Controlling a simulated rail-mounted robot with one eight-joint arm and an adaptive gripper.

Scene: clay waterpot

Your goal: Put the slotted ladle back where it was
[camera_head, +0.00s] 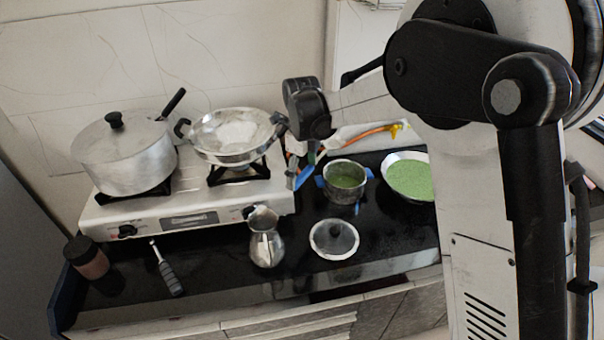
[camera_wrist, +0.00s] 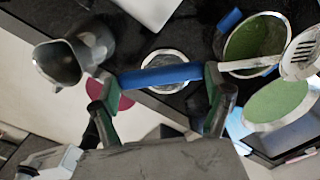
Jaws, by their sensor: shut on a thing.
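My gripper (camera_wrist: 160,85) is shut on the blue handle of the slotted ladle (camera_wrist: 163,77), which lies across between the two green-padded fingers. The ladle's slotted metal head (camera_wrist: 301,55) is at the right of the wrist view, overlapping the pot and the plate of green food in the picture; I cannot tell whether it touches them. In the head view my gripper (camera_head: 303,168) is beside the stove's right end, with part of the blue handle (camera_head: 304,179) showing. I cannot make out the ladle's head there.
A pot with blue handles (camera_head: 345,183), a green-filled plate (camera_head: 408,176), a lid (camera_head: 334,239) and a metal pitcher (camera_head: 265,240) stand on the black counter. The stove (camera_head: 190,220) holds a large pot (camera_head: 125,155) and a wok (camera_head: 235,137). An orange utensil (camera_head: 365,135) lies behind.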

